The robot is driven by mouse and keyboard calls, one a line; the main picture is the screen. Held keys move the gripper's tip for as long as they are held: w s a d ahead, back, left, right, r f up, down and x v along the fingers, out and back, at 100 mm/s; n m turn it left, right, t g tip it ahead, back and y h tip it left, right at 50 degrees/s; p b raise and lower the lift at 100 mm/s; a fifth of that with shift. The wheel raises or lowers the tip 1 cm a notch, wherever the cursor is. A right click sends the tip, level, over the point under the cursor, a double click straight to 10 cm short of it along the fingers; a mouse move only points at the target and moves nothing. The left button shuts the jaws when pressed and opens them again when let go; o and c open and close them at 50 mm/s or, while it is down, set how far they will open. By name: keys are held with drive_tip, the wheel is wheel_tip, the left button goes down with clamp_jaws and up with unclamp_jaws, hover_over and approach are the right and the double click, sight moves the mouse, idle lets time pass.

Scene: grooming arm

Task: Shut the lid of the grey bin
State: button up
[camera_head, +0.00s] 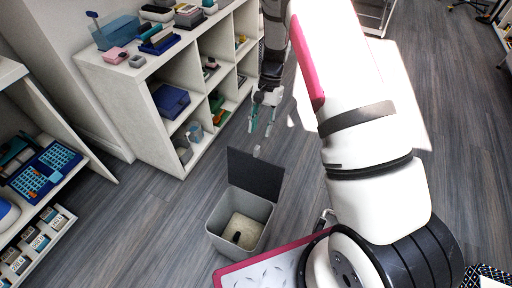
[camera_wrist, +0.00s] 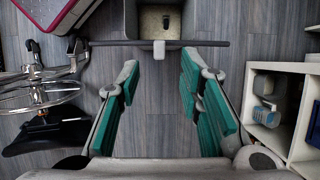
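The grey bin (camera_head: 237,228) stands on the floor with its dark lid (camera_head: 256,173) raised upright at the far side. A small light tab (camera_head: 257,151) sits on the lid's top edge. My gripper (camera_head: 262,125) is open and empty, beyond the lid and apart from it. In the wrist view my gripper (camera_wrist: 160,78) shows its teal finger pads wide apart. The lid (camera_wrist: 110,43) appears there as a thin edge, with its tab (camera_wrist: 159,50) centred just past the fingertips. The bin's inside (camera_wrist: 146,18) shows beyond it, with a small dark object on the bottom.
A white cubby shelf (camera_head: 150,119) with boxes and small items stands left of my gripper; it is at the right in the wrist view (camera_wrist: 278,67). Another shelf (camera_head: 84,183) is at far left. A pink-edged board (camera_head: 255,274) lies near the bin. Floor left of the bin is clear.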

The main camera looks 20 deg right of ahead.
sight(257, 147)
drive_tip(key=x, duration=0.8)
drive_tip(key=shift+s+f+b, duration=0.1)
drive_tip(key=shift+f+b, duration=0.2)
drive_tip(key=shift+c, duration=0.5)
clamp_jaws()
